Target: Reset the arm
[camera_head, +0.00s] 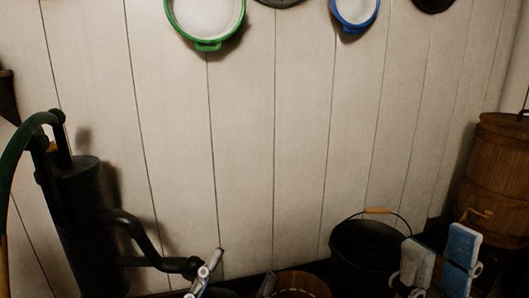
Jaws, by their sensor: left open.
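My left gripper (207,273) shows at the bottom edge, left of centre, as a grey metal finger beside the pump's spout. Most of it is cut off by the frame; it is open, and I see nothing held in it. My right gripper (440,262) is at the bottom right, in front of the black bucket. Its two blue and white padded fingers stand apart with a gap between them, and I see nothing held there. Both arms are mostly out of view.
A black hand pump (85,225) stands at the left. A black bucket (350,248) with a wooden grip stands at the lower right, next to a wooden tub (300,283). A wooden barrel (500,170) is at the right. Green (208,45) and blue (355,27) pans hang on the plank wall.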

